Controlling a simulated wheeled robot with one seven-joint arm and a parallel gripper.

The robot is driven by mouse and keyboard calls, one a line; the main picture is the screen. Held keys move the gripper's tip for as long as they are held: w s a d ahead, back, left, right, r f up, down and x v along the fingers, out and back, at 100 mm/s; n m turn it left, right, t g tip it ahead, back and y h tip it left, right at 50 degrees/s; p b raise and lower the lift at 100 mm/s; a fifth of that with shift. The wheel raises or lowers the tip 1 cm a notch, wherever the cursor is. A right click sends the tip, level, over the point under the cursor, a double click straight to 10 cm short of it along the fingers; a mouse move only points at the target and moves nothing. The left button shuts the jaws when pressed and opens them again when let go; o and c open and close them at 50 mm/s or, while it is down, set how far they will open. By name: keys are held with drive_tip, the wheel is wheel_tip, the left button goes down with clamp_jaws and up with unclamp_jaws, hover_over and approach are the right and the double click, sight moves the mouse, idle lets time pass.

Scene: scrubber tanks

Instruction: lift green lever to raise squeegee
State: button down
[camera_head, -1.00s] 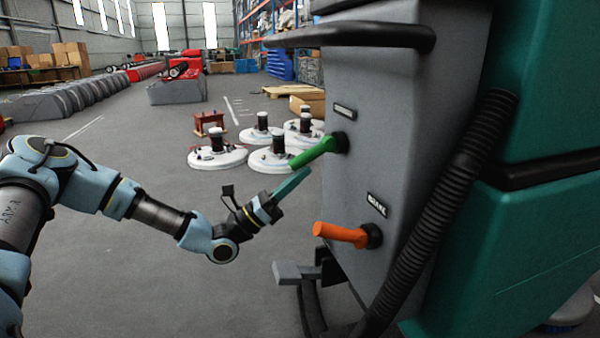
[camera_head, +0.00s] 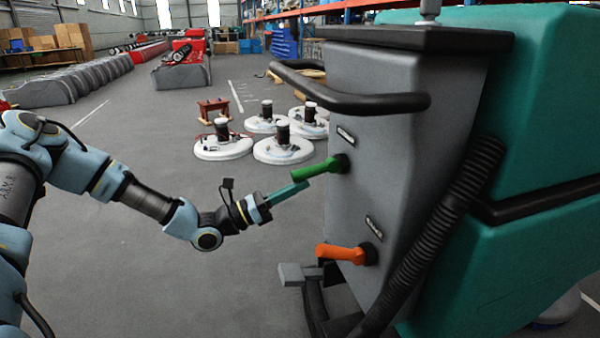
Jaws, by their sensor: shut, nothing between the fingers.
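The green lever (camera_head: 318,169) sticks out to the left from the grey rear panel of the scrubber (camera_head: 395,150), its free end tilted a little down. My gripper (camera_head: 305,185) is shut and empty, its teal fingers pointing right and slightly up. The fingertips are just below the free end of the green lever; I cannot tell whether they touch it. The squeegee is not clearly visible.
An orange lever (camera_head: 341,253) sits lower on the same panel. A black handlebar (camera_head: 350,100) juts out above the green lever, and a ribbed black hose (camera_head: 440,235) runs down the right.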

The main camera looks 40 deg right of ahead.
sight(297, 173)
drive_tip(key=r+y+p, duration=0.1)
drive_tip(key=p, duration=0.2)
drive_tip(key=r+y+p, duration=0.1)
drive_tip(key=r+p, duration=0.1)
drive_tip(key=p, duration=0.2)
drive_tip(key=shift+w+a+r+y, duration=0.1)
drive_tip(key=shift+a+r+y, duration=0.2)
drive_tip(key=shift+a, duration=0.05)
drive_tip(key=r+t+y+p, duration=0.1)
drive_tip(key=y+p, duration=0.1)
drive_tip(key=p, duration=0.3)
drive_tip(key=shift+r, duration=0.25)
drive_tip(key=shift+r+p, duration=0.1)
drive_tip(key=shift+p, duration=0.35)
drive_tip(key=shift+r+p, duration=0.25)
drive_tip(key=shift+p, duration=0.2)
drive_tip(key=f+b+v, duration=0.2)
drive_tip(key=b+v, duration=0.1)
drive_tip(key=v, duration=0.8)
drive_tip(key=shift+s+a+f, duration=0.25)
drive_tip(key=shift+s+a, duration=0.05)
drive_tip(key=shift+a, duration=0.15)
